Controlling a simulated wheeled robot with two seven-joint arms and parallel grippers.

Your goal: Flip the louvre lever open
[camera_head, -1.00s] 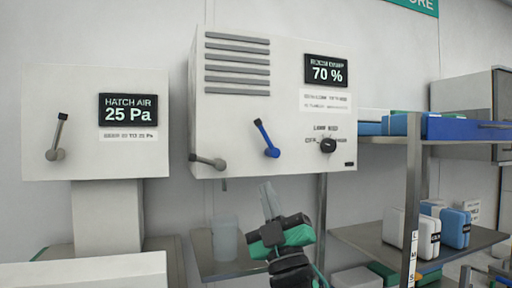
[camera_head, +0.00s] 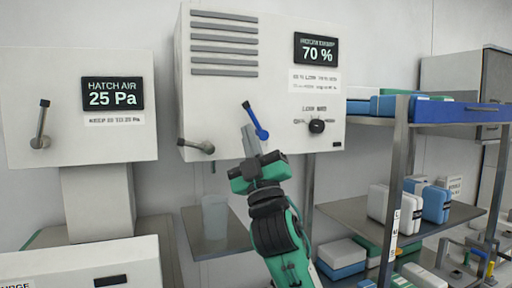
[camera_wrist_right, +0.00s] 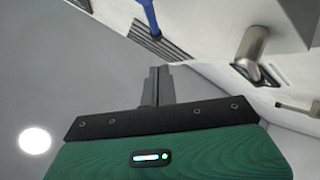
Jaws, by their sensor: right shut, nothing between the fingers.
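A white wall box (camera_head: 310,150) carries grey louvre slats (camera_head: 224,45) at its upper left. A blue lever (camera_head: 255,120) with a dark tip sits below the slats, tilted up and to the left. It also shows at the top of the right wrist view (camera_wrist_right: 149,14), with slats (camera_wrist_right: 158,45) behind it. My right gripper (camera_head: 250,130) is shut and empty, its fingers pointing up just left of the lever's lower part. In the head view they overlap the lever's hub; contact cannot be told. My left gripper is not in view.
A grey lever (camera_head: 197,146) sticks out left at the box's lower corner. A black knob (camera_head: 316,126) is right of the blue lever. A hatch-air panel (camera_head: 60,70) with its own lever (camera_head: 40,127) stands left. Shelves with boxes (camera_head: 460,110) are at right.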

